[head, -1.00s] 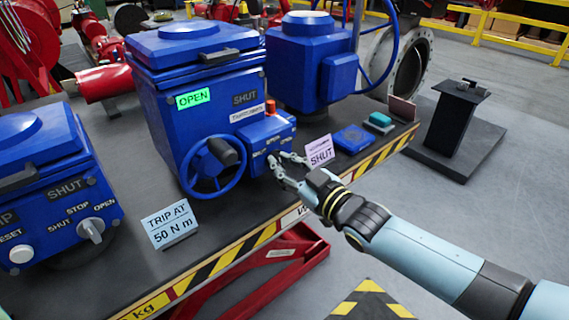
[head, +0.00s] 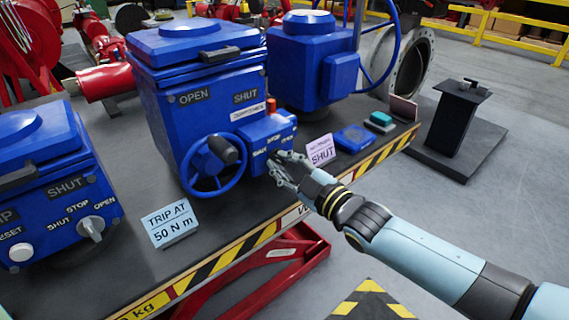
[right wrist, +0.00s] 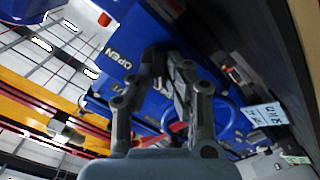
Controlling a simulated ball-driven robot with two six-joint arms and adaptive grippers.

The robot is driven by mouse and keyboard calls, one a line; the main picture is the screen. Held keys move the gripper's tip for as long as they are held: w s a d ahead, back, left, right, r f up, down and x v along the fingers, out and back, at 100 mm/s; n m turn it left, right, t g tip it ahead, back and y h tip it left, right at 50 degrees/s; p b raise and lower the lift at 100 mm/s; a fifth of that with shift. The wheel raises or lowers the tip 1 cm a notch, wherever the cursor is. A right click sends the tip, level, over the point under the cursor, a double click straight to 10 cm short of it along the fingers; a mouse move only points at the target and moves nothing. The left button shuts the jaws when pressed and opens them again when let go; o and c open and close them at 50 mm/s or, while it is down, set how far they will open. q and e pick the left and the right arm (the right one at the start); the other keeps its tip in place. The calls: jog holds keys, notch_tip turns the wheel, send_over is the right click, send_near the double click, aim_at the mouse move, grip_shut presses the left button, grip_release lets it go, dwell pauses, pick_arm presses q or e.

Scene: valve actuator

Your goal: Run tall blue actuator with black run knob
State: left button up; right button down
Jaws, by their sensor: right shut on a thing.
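The tall blue actuator (head: 196,120) stands on the dark bench, with a black-hubbed blue handwheel (head: 212,166) on its front. Its OPEN (head: 195,96) and SHUT (head: 246,97) windows are both dark. A blue control box (head: 262,126) on its right side carries an orange-red piece on top and lettering on its face. My right gripper (head: 282,162) is shut at this face on the black run knob, which its fingers hide. In the right wrist view the closed fingers (right wrist: 168,62) lie against the blue housing. My left gripper is not in view.
A shorter blue actuator (head: 45,190) with a grey selector knob stands left. A "TRIP AT 50 N m" card (head: 172,226) and a pink SHUT card (head: 320,151) stand on the bench. Another blue actuator (head: 313,65) is behind.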

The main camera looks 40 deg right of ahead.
jog(key=c, duration=1.3)
grip_release()
jog(key=shift+c, duration=0.2)
jog(key=s, duration=1.2)
jog(key=shift+d, duration=0.45)
